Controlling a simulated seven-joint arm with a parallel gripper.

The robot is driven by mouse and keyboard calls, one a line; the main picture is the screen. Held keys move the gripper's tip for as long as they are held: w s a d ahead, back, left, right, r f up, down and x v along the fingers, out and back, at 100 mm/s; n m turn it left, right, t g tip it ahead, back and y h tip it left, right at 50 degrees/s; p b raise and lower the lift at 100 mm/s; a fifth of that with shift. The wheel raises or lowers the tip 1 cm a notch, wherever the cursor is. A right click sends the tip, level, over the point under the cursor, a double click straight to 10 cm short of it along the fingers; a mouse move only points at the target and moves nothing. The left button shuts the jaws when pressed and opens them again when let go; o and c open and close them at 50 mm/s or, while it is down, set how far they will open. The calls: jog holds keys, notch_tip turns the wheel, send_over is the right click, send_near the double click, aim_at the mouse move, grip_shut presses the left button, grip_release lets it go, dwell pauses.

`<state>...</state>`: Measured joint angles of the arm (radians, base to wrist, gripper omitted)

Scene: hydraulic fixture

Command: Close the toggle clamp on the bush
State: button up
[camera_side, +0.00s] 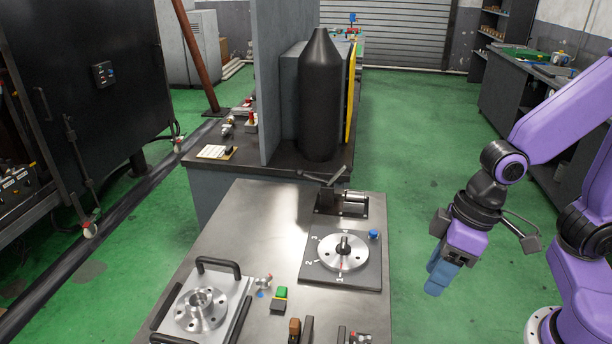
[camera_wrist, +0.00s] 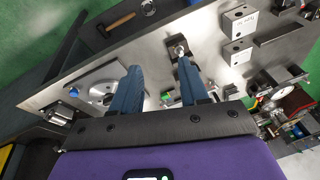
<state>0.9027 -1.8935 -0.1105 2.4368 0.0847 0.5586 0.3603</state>
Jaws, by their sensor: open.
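The black clamp unit (camera_side: 326,200) stands at the far end of the steel table, behind the numbered plate. Its black lever (camera_side: 335,178) slants upward, apart from the silver bush. The bush (camera_side: 354,197) looks like a small horizontal cylinder at the unit's right side. In the wrist view, what looks like this bush (camera_wrist: 60,112) shows at the left edge of the table, and the lever is not clear. My gripper (camera_side: 438,279) hangs to the right of the table, well apart from the clamp. Its blue fingers (camera_wrist: 157,78) are open and empty.
A numbered plate with a silver disc (camera_side: 343,252) and blue knob (camera_side: 375,234) lies in front of the clamp. A handled flange fixture (camera_side: 200,306) stands at the near left. A tall black cylinder (camera_side: 320,100) stands behind the clamp. Bare table (camera_side: 240,225) lies left of the plate.

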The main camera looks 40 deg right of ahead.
jog(key=w+a+f+m+t+y, duration=0.25)
jog(key=w+a+m, duration=0.25)
jog(key=w+m, duration=0.45)
jog(key=m+t+h, duration=0.5)
jog(key=m+t, duration=0.7)
jog(key=m, duration=1)
send_near(305, 176)
jog(key=shift+g, duration=0.25)
jog(key=x, duration=1.1)
jog(key=shift+w+r, duration=0.2)
grip_shut()
